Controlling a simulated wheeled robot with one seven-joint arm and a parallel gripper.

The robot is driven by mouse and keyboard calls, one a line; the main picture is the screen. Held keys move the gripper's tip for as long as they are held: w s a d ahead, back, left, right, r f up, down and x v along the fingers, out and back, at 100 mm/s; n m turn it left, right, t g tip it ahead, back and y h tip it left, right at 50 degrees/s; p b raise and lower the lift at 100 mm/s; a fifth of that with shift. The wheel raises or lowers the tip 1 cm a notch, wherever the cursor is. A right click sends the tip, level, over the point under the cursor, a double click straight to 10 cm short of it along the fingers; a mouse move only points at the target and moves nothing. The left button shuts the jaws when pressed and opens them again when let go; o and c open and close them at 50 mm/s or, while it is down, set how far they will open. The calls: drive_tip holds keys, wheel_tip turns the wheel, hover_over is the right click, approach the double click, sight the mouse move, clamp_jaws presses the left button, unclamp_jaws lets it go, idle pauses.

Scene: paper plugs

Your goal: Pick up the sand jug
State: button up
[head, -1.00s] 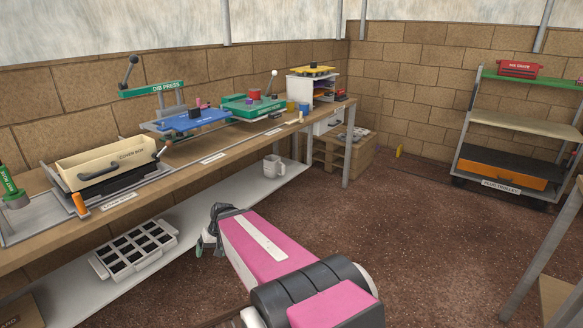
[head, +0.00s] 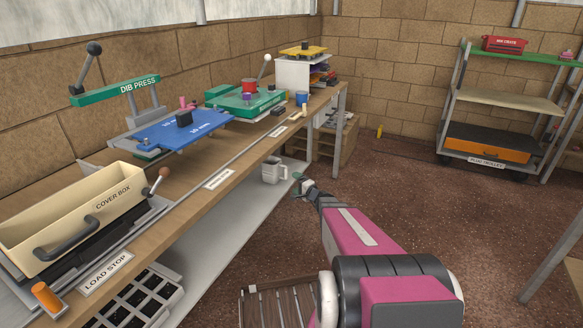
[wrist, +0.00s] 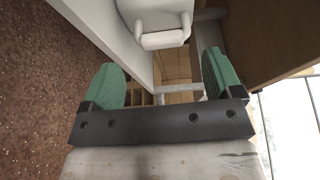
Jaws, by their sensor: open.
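A pale grey-white jug (head: 273,171) with a side handle stands on the lower shelf (head: 228,215) of the long bench. I take it to be the sand jug. My gripper (head: 301,182) is just right of it in the head view and apart from it. In the wrist view the jug (wrist: 155,14) is at the top centre, cut off by the frame edge, with its handle towards my gripper. The green fingers of my gripper (wrist: 162,78) are spread wide with nothing between them. The jug lies beyond the fingertips.
The bench top (head: 238,168) runs above the shelf and overhangs it. A white tray with dark cells (head: 150,300) is on the same shelf at the near left. A wooden crate (head: 335,145) stands past the bench's far leg. The brown floor to the right is open.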

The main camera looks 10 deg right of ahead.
sight(288, 175)
drive_tip(key=shift+m+t+h, duration=0.3)
drive_tip(key=shift+m, duration=0.1)
drive_tip(key=w, duration=0.5)
drive_tip(key=shift+w+a+f, duration=0.1)
drive_tip(key=shift+w+a, duration=0.1)
drive_tip(key=shift+a+x, duration=0.25)
drive_tip(key=shift+x, duration=2.65)
drive_tip(key=shift+s, duration=0.2)
drive_tip(key=c, duration=0.7)
